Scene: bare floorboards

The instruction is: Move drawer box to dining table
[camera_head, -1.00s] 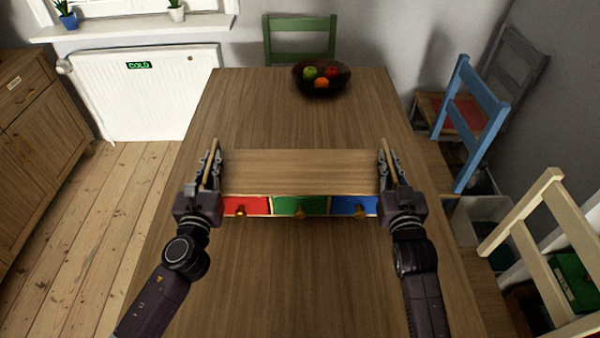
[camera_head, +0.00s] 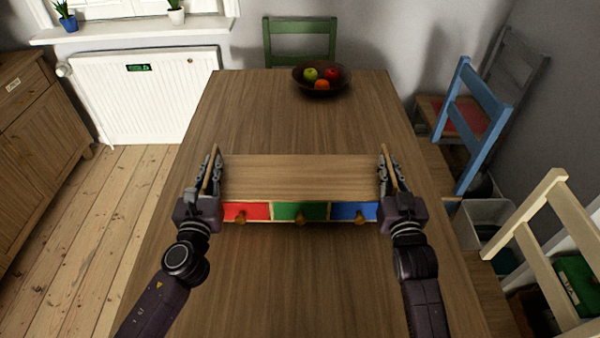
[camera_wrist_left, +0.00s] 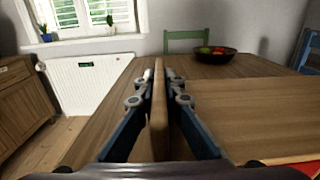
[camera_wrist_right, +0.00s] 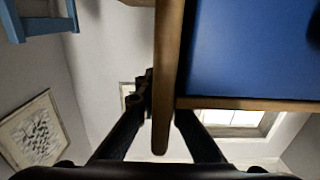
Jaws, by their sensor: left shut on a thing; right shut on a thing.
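The drawer box (camera_head: 300,178) is a wooden box with a red, a green and a blue drawer front, each with a round knob. It is level over the dining table (camera_head: 290,285); I cannot tell whether it touches the top. My left gripper (camera_head: 212,172) is shut on the box's left side panel, which also shows between the fingers in the left wrist view (camera_wrist_left: 159,110). My right gripper (camera_head: 388,172) is shut on the right side panel. The right wrist view shows that panel (camera_wrist_right: 166,80) beside the blue drawer front (camera_wrist_right: 250,50).
A dark bowl of fruit (camera_head: 322,90) stands at the table's far end. A green chair (camera_head: 300,27) is behind it. A blue chair (camera_head: 470,120) and a cream chair (camera_head: 545,240) line the right side.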

